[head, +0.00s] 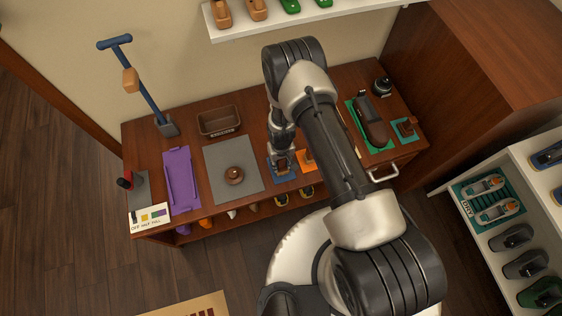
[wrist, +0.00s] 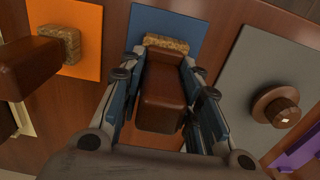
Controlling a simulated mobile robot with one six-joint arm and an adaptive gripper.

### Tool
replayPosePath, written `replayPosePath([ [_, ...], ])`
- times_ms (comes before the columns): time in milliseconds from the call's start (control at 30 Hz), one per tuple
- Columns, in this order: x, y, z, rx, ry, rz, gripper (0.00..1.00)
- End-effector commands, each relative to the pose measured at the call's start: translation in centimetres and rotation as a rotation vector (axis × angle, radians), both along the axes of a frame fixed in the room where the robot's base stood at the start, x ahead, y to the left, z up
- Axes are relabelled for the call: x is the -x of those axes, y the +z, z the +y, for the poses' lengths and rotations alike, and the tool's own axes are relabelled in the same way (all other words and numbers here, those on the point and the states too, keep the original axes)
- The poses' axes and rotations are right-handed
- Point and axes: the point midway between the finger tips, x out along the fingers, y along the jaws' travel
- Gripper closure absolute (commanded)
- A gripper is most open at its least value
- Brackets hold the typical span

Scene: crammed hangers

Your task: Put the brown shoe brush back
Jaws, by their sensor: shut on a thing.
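My gripper (head: 283,160) is over the small blue mat (head: 274,176) on the bench. In the wrist view my gripper (wrist: 163,85) is shut on a brown shoe brush (wrist: 165,93), with one finger on each side of its brown body. The brush's tan bristles (wrist: 167,43) face the blue mat (wrist: 188,32). I cannot tell whether they touch it. In the head view the held brush is mostly hidden by my gripper. A second brown brush (wrist: 30,67) with tan bristles stands on the orange mat (wrist: 80,22) beside it.
A grey mat (head: 222,158) with a round brown item (head: 234,174) lies left of the blue mat. A purple tray (head: 181,180) and an empty brown bin (head: 219,121) are farther left.

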Motion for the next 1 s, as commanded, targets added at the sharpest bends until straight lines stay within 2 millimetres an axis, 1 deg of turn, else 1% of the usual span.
replayPosePath([
  [67,0.0,-0.4,0.0,0.000,0.000,0.000,1.00],
  [100,0.0,-0.5,0.0,0.000,0.000,0.001,0.68],
  [400,0.0,-0.3,0.0,0.000,0.000,0.001,0.49],
  [833,0.1,0.0,0.0,0.001,0.000,0.002,0.49],
  [867,0.0,0.4,0.0,0.000,0.000,0.000,0.49],
  [967,-0.1,2.5,0.0,0.000,0.002,-0.002,0.49],
  [1000,-0.2,3.5,0.0,0.000,0.002,-0.002,0.49],
])
